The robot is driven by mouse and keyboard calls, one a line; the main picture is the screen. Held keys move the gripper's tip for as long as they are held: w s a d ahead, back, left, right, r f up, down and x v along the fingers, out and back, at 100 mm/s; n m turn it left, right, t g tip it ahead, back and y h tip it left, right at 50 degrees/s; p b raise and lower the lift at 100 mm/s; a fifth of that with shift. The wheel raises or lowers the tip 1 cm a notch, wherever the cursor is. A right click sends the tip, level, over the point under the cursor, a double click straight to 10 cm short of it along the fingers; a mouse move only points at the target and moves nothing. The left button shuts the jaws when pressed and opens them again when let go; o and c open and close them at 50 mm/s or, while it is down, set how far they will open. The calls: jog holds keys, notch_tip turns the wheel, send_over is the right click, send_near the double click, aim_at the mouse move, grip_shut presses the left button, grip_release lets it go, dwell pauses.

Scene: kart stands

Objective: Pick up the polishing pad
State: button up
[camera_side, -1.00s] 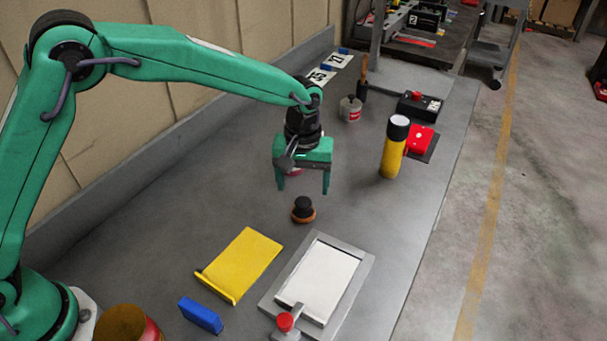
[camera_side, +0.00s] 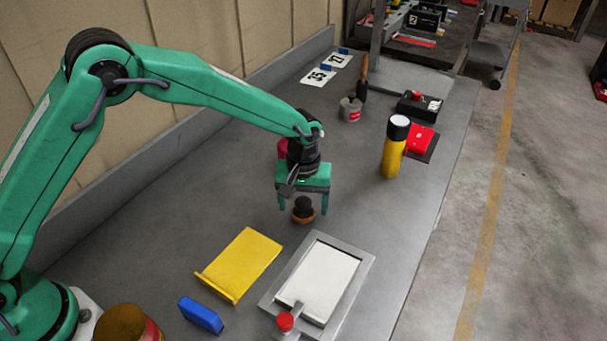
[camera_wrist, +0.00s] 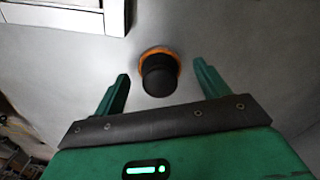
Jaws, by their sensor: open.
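The polishing pad (camera_side: 303,210) has a black knob on an orange-brown round base and sits upright on the grey bench. It also shows in the wrist view (camera_wrist: 159,73), in the gap between the two fingers and slightly beyond their tips. My gripper (camera_side: 303,211) is open and points down over the pad, with one green finger on either side of it. The fingers look close to the pad, but I cannot tell whether either touches it. In the wrist view my gripper (camera_wrist: 161,72) holds nothing.
A yellow plate (camera_side: 240,264), a blue block (camera_side: 201,315) and a grey frame with a white panel (camera_side: 322,282) lie nearer the camera. The bench left of the pad is clear.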

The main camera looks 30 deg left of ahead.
aim_at(304, 204)
jog(key=shift+f, duration=0.35)
jog(key=c, duration=1)
jog(key=shift+r, duration=0.1)
jog(key=shift+c, duration=0.2)
jog(key=shift+r, duration=0.7)
jog(key=r, duration=0.3)
jog(key=shift+s+d+r, duration=0.1)
jog(key=shift+s+d, duration=0.2)
jog(key=shift+s, duration=0.1)
jog(key=s+d+r, duration=0.6)
jog(key=s, duration=0.2)
jog(key=shift+s+r, duration=0.15)
jog(key=shift+s, duration=0.25)
jog(key=shift+a, duration=0.1)
